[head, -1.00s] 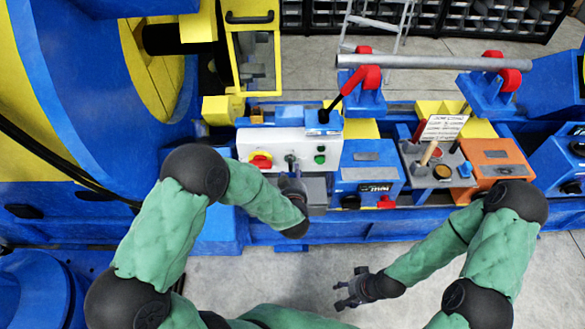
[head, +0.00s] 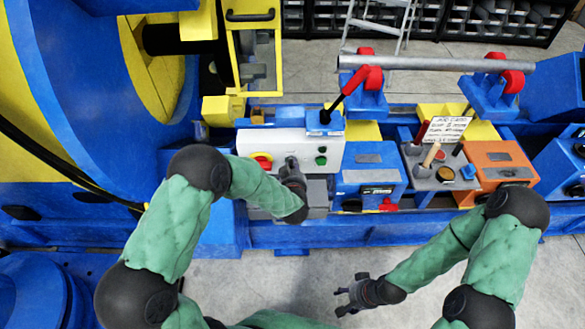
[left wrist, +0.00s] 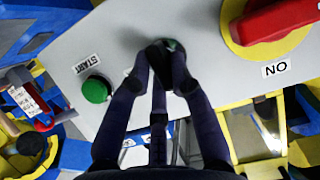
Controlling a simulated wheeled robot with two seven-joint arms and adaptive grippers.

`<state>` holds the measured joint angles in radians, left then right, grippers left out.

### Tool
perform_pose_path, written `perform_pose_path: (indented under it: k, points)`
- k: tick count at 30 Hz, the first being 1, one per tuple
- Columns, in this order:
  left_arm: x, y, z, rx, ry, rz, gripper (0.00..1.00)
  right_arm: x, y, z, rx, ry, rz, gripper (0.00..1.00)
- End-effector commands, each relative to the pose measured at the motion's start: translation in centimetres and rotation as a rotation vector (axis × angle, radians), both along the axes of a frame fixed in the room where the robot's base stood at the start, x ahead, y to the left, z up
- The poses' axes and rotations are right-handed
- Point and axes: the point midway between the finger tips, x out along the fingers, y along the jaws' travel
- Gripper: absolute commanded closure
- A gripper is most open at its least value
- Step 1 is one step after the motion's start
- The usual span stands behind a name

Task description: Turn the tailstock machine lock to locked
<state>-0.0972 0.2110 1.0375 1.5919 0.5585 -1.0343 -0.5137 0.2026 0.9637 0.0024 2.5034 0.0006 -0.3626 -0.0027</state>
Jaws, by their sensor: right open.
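The green START button (left wrist: 97,89) and red switch (left wrist: 275,20) lie either side. My right gripper (head: 352,294) is open and empty over the floor.
A red-handled lever (head: 347,92) rises behind the box. To its right stand a blue box (head: 367,176), a grey panel with levers (head: 437,170) and an orange box (head: 500,168). The floor (head: 300,275) in front of the machine is clear.

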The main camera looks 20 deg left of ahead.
Motion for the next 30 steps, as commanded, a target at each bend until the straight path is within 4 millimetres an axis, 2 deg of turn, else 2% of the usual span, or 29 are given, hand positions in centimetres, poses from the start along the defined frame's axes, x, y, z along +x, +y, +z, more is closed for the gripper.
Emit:
perform_pose_path:
  k: [8, 14, 30]
  points:
    - [0.0, -0.1, 0.0, 0.014, 0.005, -0.001, 1.00, 0.0, 0.0, 0.2, 0.000, 0.000, 0.000, 0.43]
    - [0.0, -0.2, 0.1, 0.084, 0.026, -0.001, 1.00, 0.0, 0.0, 1.1, 0.000, 0.000, 0.000, 0.43]
    - [0.1, -0.5, -0.3, 0.534, 0.156, -0.002, 1.00, 0.0, 0.0, 4.7, 0.000, 0.000, 0.000, 0.43]
